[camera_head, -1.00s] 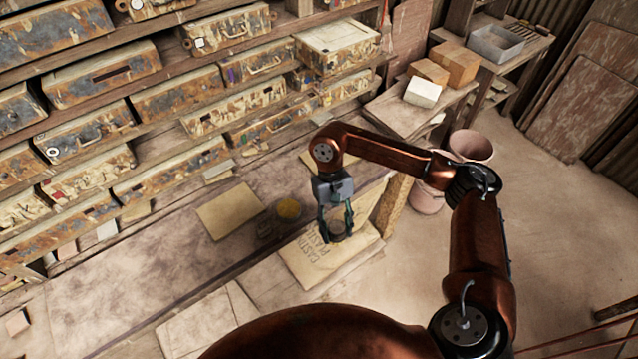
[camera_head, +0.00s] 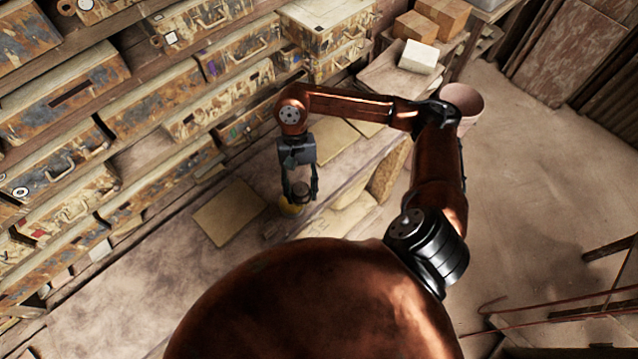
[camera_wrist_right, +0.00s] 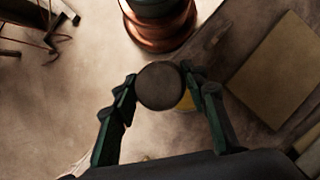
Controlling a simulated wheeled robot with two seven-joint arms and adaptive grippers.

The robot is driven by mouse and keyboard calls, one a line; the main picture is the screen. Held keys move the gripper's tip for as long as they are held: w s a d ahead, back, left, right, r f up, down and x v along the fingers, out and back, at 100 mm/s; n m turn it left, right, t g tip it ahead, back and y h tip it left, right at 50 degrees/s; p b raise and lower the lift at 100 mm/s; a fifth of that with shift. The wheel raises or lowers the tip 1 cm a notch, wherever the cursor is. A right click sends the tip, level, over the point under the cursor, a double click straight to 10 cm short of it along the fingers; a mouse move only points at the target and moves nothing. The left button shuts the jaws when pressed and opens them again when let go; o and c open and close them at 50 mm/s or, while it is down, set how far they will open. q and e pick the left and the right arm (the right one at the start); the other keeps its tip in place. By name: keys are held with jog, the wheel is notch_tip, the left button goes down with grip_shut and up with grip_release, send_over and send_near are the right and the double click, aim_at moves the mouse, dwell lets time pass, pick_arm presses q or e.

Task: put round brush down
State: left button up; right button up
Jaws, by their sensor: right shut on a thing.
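My right gripper (camera_head: 300,194) hangs over the bench, fingers pointing down. It is shut on the round brush, a dark round piece (camera_wrist_right: 160,86) seen between the fingertips in the right wrist view; it also shows small and dark in the head view (camera_head: 301,188). A yellow round thing (camera_head: 291,208) shows just below and beside it, partly hidden by the gripper and brush; its edge also shows in the wrist view (camera_wrist_right: 187,100). I cannot tell whether the brush touches it or the bench. My left gripper is not in view.
A tan flat sheet (camera_head: 229,212) lies on the bench (camera_head: 150,262) left of the gripper. Shelves of worn cases (camera_head: 150,100) rise behind. A pink bucket (camera_head: 462,100) stands on the floor.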

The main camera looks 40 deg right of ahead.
jog(key=s+d+r+m+t+y+p, duration=0.2)
jog(key=s+r+m+p, duration=0.1)
jog(key=s+m, duration=0.45)
jog(key=shift+n, duration=0.35)
jog(key=w+d+f+p, duration=0.1)
jog(key=w+d+f, duration=0.1)
jog(key=w+f, duration=0.1)
jog(key=w+d+f+p, duration=0.1)
jog(key=w+d+f, duration=0.2)
jog(key=w, duration=0.1)
jog(key=w+d+f+p, duration=0.1)
jog(key=w+d+f, duration=0.1)
jog(key=w+f, duration=0.1)
jog(key=shift+w+d, duration=0.15)
jog(key=shift+d, duration=0.05)
jog(key=shift+w+d+f, duration=0.2)
jog(key=shift+w+f, duration=0.15)
jog(key=shift+f, duration=0.25)
notch_tip(320, 180, down, 2)
jog(key=shift+f+p, duration=0.1)
jog(key=shift+p, duration=0.75)
jog(key=shift+f, duration=0.25)
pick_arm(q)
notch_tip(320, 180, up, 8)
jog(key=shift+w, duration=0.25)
pick_arm(e)
jog(key=shift+f, duration=0.1)
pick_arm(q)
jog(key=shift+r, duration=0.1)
